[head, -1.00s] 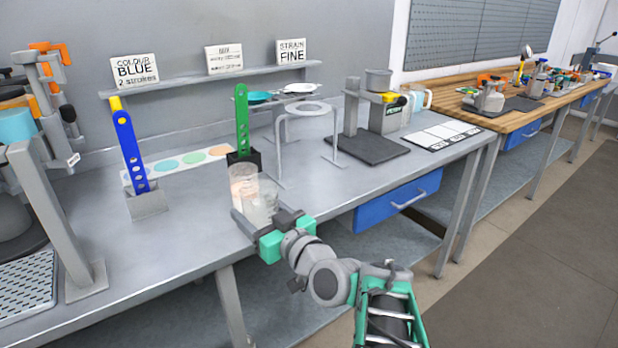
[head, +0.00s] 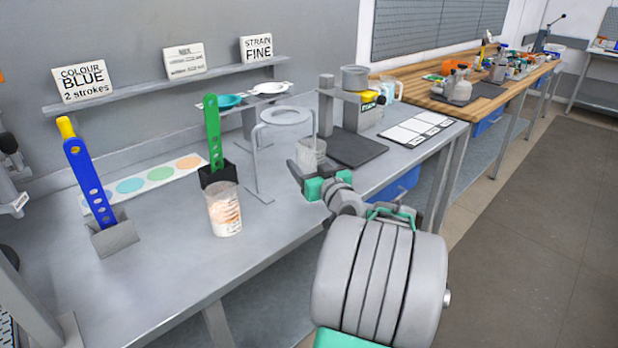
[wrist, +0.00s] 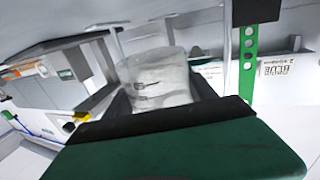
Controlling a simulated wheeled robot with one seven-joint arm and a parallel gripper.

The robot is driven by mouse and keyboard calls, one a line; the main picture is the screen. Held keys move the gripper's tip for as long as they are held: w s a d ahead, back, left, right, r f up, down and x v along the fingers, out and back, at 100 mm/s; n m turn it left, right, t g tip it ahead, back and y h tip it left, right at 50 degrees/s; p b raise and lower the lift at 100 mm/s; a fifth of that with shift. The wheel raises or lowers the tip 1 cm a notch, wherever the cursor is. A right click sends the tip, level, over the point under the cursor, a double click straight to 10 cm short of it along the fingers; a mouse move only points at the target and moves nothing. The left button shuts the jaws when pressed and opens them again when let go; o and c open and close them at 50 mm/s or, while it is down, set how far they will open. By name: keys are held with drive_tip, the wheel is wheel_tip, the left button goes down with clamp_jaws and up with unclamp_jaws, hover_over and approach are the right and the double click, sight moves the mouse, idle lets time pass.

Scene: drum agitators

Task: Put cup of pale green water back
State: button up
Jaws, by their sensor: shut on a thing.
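A clear cup (head: 312,155) is held in my gripper (head: 309,171), which is shut on it. Its contents look pale and greyish; I cannot make out a green tint. A second clear cup (head: 225,212) with peach contents stands on the bench at left, apart from my gripper.
A grey ring stand (head: 262,165) is close left of the held cup. A dark-based machine (head: 358,148) and a white sectioned card (head: 418,130) lie to the right. Green (head: 213,135) and blue (head: 90,185) perforated paddles stand in holders. The front bench area is bare.

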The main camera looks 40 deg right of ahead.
drive_tip(key=shift+w+d+f, duration=0.25)
drive_tip(key=shift+d+f, duration=0.05)
drive_tip(key=shift+f, duration=0.15)
drive_tip(key=shift+w+d+f, duration=0.2)
drive_tip(key=shift+d+f, duration=0.1)
drive_tip(key=shift+f, duration=0.15)
drive_tip(key=shift+d+f+b, duration=0.1)
drive_tip(key=shift+f+b, duration=0.4)
drive_tip(key=shift+f, duration=1.3)
drive_tip(key=o, duration=1.4)
drive_tip(key=shift+r, duration=0.1)
drive_tip(key=shift+r+p, duration=0.15)
drive_tip(key=shift+p, duration=0.15)
drive_tip(key=b+v, duration=0.1)
drive_tip(key=v, duration=1.1)
